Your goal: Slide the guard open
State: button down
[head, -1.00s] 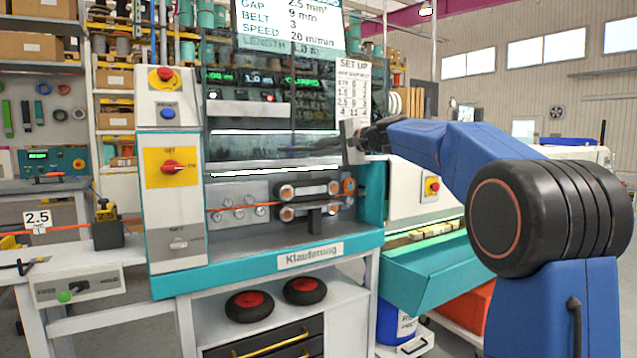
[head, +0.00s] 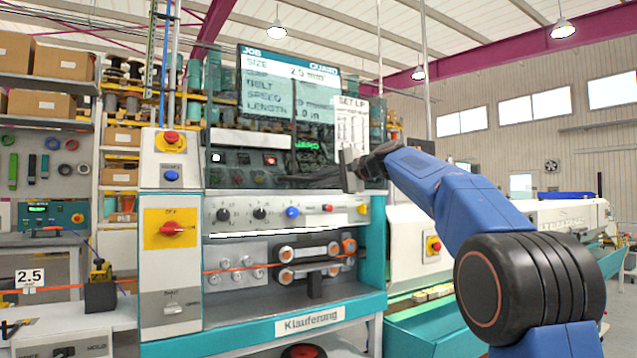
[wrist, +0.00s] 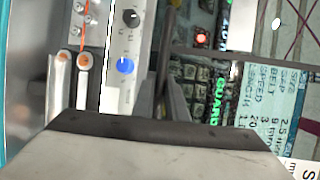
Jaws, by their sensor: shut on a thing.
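The guard (head: 235,172) is a dark, see-through panel on the front of the machine. Its lower edge is above the row of knobs (head: 260,213), which is uncovered. A dark bar handle (head: 305,182) runs along the guard's lower part. My gripper (head: 342,178) reaches in from the right and is shut on the handle. In the wrist view the two dark fingers (wrist: 172,105) close around the dark handle bar (wrist: 164,50). The exact finger contact is hard to make out.
Below the knobs are rollers (head: 310,252) with an orange cable through them. A control column with a red switch (head: 171,229) stands left of the guard. A job screen (head: 290,72) and set-up sheet (head: 351,125) show at the upper part.

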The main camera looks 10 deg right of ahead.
jog(key=c, duration=1.8)
grip_release()
jog(key=shift+o, duration=0.2)
jog(key=v, duration=1.7)
jog(key=shift+s+d, duration=0.15)
jog(key=s+a+f+n+g+h, duration=0.2)
jog(key=s+a+f+h, duration=0.15)
jog(key=s+f, duration=0.85)
jog(key=s+a+f+n+g+h, duration=0.3)
jog(key=s+f, duration=0.5)
jog(key=f, duration=0.8)
jog(key=s+d+f+n+g+h, duration=0.1)
jog(key=s+f+n+h, duration=0.1)
jog(key=s+f, duration=1)
jog(key=s+d+f+n+g+h, duration=0.1)
jog(key=s+f+n+h, duration=0.1)
jog(key=s+f, duration=0.9)
notch_tip(320, 180, down, 6)
jog(key=shift+s+d+r+n, duration=0.1)
jog(key=shift+s+d+n, duration=0.25)
jog(key=shift+n, duration=0.45)
